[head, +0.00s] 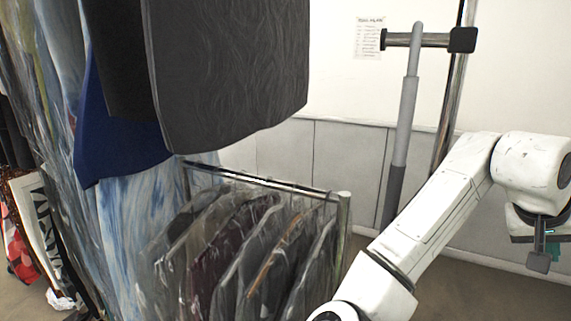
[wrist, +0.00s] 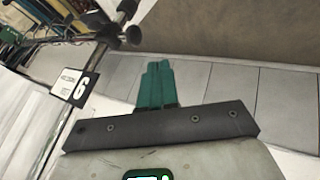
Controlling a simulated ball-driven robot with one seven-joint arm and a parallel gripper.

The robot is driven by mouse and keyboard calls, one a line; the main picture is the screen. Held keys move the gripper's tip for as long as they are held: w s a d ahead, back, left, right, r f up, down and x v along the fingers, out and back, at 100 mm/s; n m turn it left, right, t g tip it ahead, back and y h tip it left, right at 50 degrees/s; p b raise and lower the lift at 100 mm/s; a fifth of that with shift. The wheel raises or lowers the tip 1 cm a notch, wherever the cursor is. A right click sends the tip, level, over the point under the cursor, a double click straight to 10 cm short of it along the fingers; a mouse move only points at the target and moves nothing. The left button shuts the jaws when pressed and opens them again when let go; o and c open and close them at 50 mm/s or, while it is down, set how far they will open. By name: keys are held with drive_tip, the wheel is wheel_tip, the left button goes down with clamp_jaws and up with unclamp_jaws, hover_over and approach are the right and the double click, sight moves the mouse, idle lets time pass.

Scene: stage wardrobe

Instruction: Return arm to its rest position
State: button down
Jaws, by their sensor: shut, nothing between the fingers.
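My gripper shows in the wrist view as two green fingers (wrist: 157,82) pressed together, with nothing between them, in front of a dark mounting bar. In the head view my white arm (head: 430,215) rises from the bottom centre to the upper right, then bends downward at the right edge. Only part of the hand shows there, and its fingertips cannot be made out. The gripper appears clear of the clothes and touches nothing that I can see.
A low metal rail (head: 265,182) with several plastic-covered garments (head: 240,250) stands left of my arm. A large dark grey garment (head: 225,75) hangs above it. A grey pole (head: 405,110) with a crossbar stands behind my arm. A numbered sign (wrist: 75,87) shows in the wrist view.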

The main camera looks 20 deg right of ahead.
drive_tip(key=w+a+f+n+t, duration=0.2)
drive_tip(key=a+f+n, duration=0.25)
drive_tip(key=f, duration=0.65)
drive_tip(key=w+a+f+n+t, duration=0.1)
drive_tip(key=a+f+n+t, duration=0.2)
drive_tip(key=a+f, duration=0.5)
drive_tip(key=s+a+f+n+g+y, duration=0.1)
drive_tip(key=s+a+f+y, duration=0.2)
drive_tip(key=s+a+f, duration=0.4)
drive_tip(key=s+a+f+n+g+y, duration=0.1)
drive_tip(key=s+a+f+y, duration=0.3)
drive_tip(key=a+f, duration=0.5)
wheel_tip(320, 180, down, 2)
drive_tip(key=s+n, duration=0.1)
drive_tip(key=s, duration=0.1)
drive_tip(key=shift+s+a+f+g, duration=0.15)
drive_tip(key=shift+s+a+g, duration=0.05)
drive_tip(key=shift+s+g, duration=0.2)
drive_tip(key=shift+d, duration=0.1)
